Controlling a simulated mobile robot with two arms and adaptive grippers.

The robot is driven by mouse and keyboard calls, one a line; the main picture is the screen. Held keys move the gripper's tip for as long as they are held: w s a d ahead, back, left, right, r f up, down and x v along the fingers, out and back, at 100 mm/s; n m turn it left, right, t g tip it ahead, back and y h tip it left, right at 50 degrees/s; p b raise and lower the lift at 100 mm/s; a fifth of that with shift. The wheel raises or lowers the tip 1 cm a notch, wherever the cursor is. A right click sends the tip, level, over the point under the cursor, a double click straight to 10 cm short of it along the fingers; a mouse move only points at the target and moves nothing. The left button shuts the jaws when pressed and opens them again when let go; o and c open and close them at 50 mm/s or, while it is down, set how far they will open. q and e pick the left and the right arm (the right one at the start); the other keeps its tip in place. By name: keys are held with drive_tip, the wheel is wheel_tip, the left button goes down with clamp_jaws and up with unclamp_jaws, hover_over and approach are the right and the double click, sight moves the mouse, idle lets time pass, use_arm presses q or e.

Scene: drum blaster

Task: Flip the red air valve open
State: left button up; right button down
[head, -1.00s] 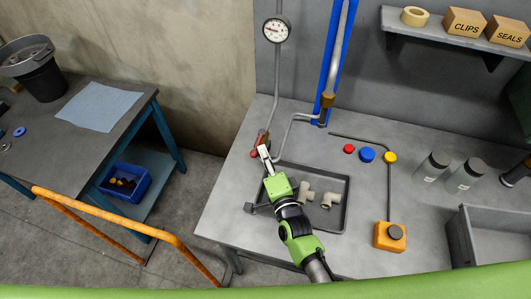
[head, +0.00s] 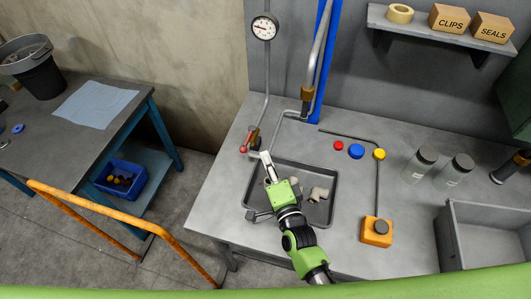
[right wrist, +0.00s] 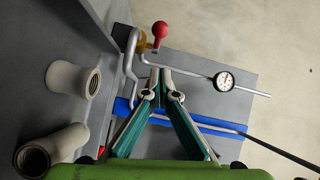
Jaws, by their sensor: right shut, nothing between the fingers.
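The red-handled air valve (head: 252,139) sits on the grey pipe near the left back of the bench. Its red ball knob (head: 243,150) points toward the front left. In the right wrist view the red knob (right wrist: 160,29) stands out beside the brass valve body (right wrist: 141,46). My right gripper (head: 265,156) is shut and empty, just right of and in front of the knob, apart from it. Its closed fingertips (right wrist: 160,74) also show in the right wrist view, below the knob. My left gripper is not in view.
A dark tray (head: 331,205) with pale pipe fittings (head: 319,194) lies under my right arm. A pressure gauge (head: 264,27) stands on the pipe above the valve. Red, blue and yellow buttons (head: 356,151) are to the right. An orange rail (head: 110,213) stands at left.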

drive_tip(key=s, duration=0.1)
drive_tip(key=s+a, duration=0.1)
drive_tip(key=shift+s+a+f+b, duration=0.15)
drive_tip(key=shift+s+f+b, duration=0.05)
drive_tip(key=shift+s+b, duration=0.15)
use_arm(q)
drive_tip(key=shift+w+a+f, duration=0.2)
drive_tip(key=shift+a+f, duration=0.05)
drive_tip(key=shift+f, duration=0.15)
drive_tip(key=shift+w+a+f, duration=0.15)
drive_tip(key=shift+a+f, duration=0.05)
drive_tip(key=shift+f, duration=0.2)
use_arm(e)
drive_tip(key=s, duration=0.3)
drive_tip(key=shift+s+r, duration=0.3)
drive_tip(key=shift+s, duration=0.05)
